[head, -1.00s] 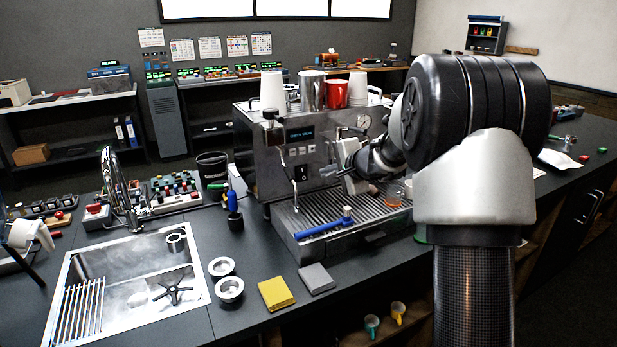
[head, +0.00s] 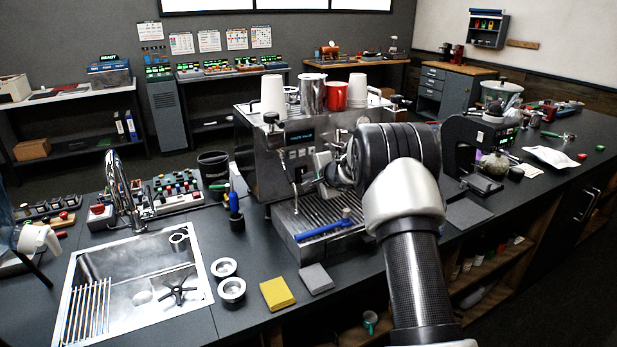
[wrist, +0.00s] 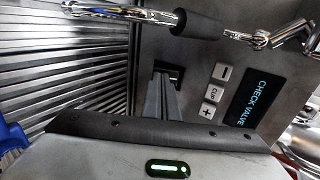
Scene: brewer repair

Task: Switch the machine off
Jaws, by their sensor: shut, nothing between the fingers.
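The steel espresso machine (head: 262,160) stands on the counter. Its display (wrist: 255,103) is lit and reads "CHECK VALVE" in the wrist view. A black switch (wrist: 172,68) sits in the front panel, left of the buttons in the wrist view. My gripper (wrist: 166,82) is shut and empty, its fingertips right at the switch and covering part of it. I cannot tell whether they touch it or which way the switch is set. In the head view my gripper (head: 318,168) is at the machine's front, partly hidden by my arm.
Buttons (wrist: 213,95) sit beside the switch. A steam wand with a black grip (wrist: 197,33) is close to my fingers. A blue-handled tool (head: 325,229) lies on the drip tray (head: 310,248). Cups, including a red one (head: 335,96), stand on top of the machine.

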